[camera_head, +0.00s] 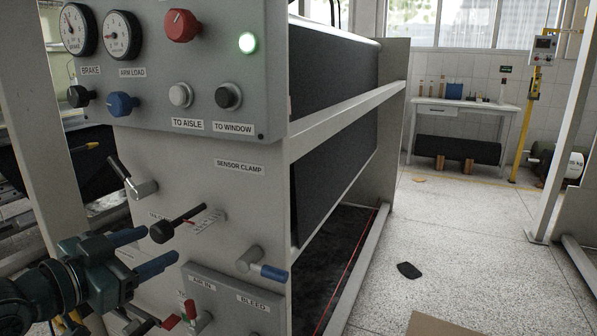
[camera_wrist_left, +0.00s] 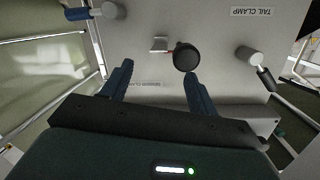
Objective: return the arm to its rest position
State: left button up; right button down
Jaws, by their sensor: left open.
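My left gripper (camera_head: 160,248) comes in from the lower left in the head view. Its two blue fingers are apart and nothing is between them. They point at the grey machine panel (camera_head: 245,210), close to a black-knobbed lever (camera_head: 163,232). In the left wrist view the gripper (camera_wrist_left: 157,70) is also open, and the round black knob (camera_wrist_left: 186,57) shows just beyond the right fingertip. I cannot tell whether finger and knob touch. My right gripper is not in view.
Other levers stick out near the hand: a black-ended one (camera_head: 140,185) above, a blue-ended one (camera_head: 270,270) to the right and a red-ended one (camera_head: 190,312) below. A control box (camera_head: 205,50) with gauges overhangs above. Open floor (camera_head: 450,230) lies to the right.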

pick_arm(q)
jog(key=s+d+f+n+y, duration=0.1)
jog(key=s+d+f+n, duration=0.15)
jog(key=f, duration=0.55)
jog(key=s+d+f+n, duration=0.1)
jog(key=s+d+f, duration=0.2)
jog(key=f, duration=0.6)
jog(key=s+d+f+n+g+y, duration=0.1)
jog(key=s+d+f, duration=0.2)
jog(key=s+f, duration=0.25)
jog(key=s+d+f+n+y, duration=0.1)
jog(key=s+d+f+n, duration=0.1)
jog(key=s+d+f, duration=0.3)
notch_tip(320, 180, up, 6)
jog(key=s+a+m+g+p, duration=0.1)
jog(key=a+g+p, duration=0.1)
jog(key=p, duration=1.3)
jog(key=shift+a+g+y, duration=0.25)
jog(key=shift+g+y, duration=0.15)
jog(key=shift+g, duration=0.1)
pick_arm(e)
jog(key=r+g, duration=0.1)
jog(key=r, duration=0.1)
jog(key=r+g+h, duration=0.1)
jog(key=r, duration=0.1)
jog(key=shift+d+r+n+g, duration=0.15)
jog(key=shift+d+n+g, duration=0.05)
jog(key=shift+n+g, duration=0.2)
pick_arm(q)
jog(key=shift+f, duration=0.25)
